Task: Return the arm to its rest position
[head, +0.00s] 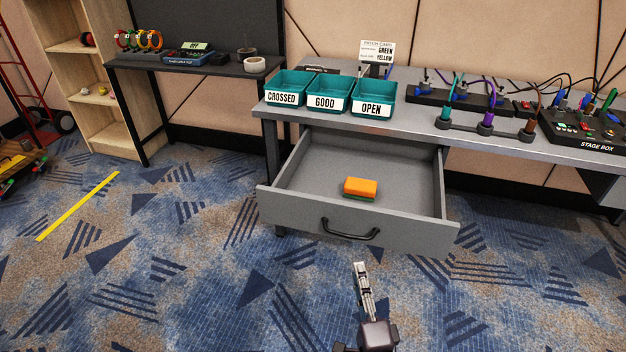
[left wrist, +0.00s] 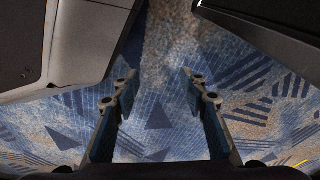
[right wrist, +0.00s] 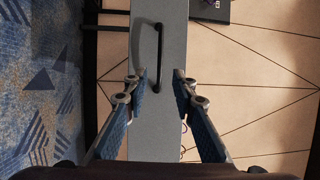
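My right gripper (head: 362,275) is in front of the open grey drawer (head: 290,212), below its black handle (head: 350,232) in the head view. In the right wrist view the right gripper (right wrist: 158,85) has its fingers apart with nothing between them; the drawer front (right wrist: 172,30) and the handle (right wrist: 158,55) lie beyond the fingertips. My left gripper (left wrist: 158,82) shows only in the left wrist view. Its fingers are apart and empty, over the blue patterned carpet (left wrist: 160,110).
An orange and green sponge (head: 360,188) lies in the drawer. The workbench (head: 420,130) holds teal bins marked CROSSED (head: 288,86), GOOD (head: 328,92) and OPEN (head: 373,98), cables and a stage box (head: 590,128). A dark side table (head: 200,66) and wooden shelf (head: 100,104) stand left. Carpet in front is clear.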

